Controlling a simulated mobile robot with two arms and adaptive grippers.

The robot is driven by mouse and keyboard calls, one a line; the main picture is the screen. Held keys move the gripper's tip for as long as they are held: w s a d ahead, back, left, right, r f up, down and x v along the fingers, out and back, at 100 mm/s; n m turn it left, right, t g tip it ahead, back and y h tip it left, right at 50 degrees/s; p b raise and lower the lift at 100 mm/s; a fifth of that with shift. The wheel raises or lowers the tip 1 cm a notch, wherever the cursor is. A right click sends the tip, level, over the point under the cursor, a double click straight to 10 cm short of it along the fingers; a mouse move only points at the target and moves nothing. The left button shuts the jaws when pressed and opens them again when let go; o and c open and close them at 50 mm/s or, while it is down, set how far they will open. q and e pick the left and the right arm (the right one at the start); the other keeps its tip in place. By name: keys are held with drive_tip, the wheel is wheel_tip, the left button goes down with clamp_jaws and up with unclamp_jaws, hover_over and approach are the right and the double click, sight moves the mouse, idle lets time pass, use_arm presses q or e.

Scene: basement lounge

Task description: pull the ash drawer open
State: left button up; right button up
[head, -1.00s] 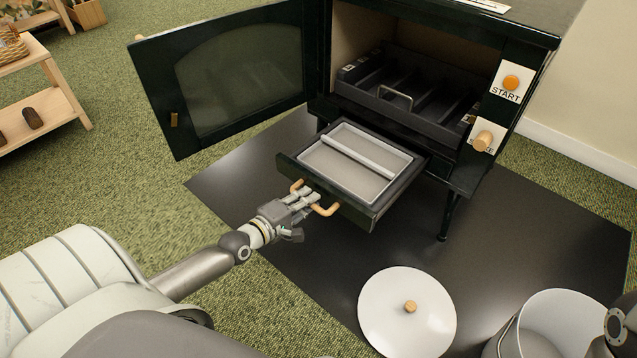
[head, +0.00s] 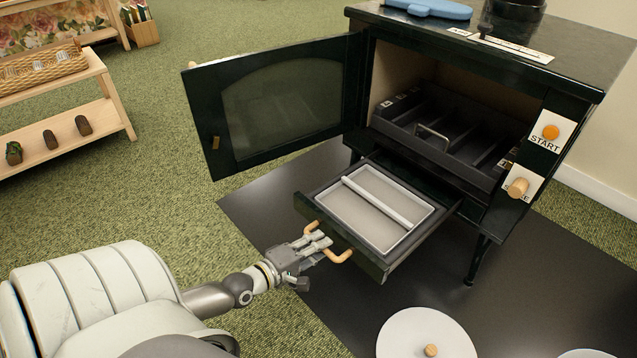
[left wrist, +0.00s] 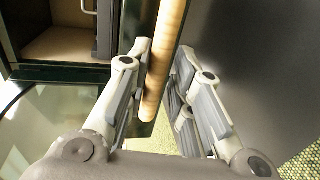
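The ash drawer (head: 385,262) is a dark drawer low in the front of the black stove (head: 490,200). It sticks well out of the stove. A pale tray with a crossbar (head: 378,205) lies in it. A wooden handle (head: 340,257) is on the drawer's front. My left gripper (head: 320,243) is at this handle; in the left wrist view the handle bar (left wrist: 164,65) runs between the fingers (left wrist: 163,60), which look closed against both sides. My right gripper is not in view.
The stove's glass door (head: 280,105) stands open to the left above the drawer. A START button (head: 551,132) and a wooden knob (head: 517,187) are at right. A white round lid (head: 405,335) lies on the dark floor mat (head: 330,310).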

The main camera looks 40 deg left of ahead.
use_arm(q)
drive_tip(key=shift+o, duration=0.9)
drive_tip(key=shift+r, duration=0.1)
drive_tip(key=v, duration=1.2)
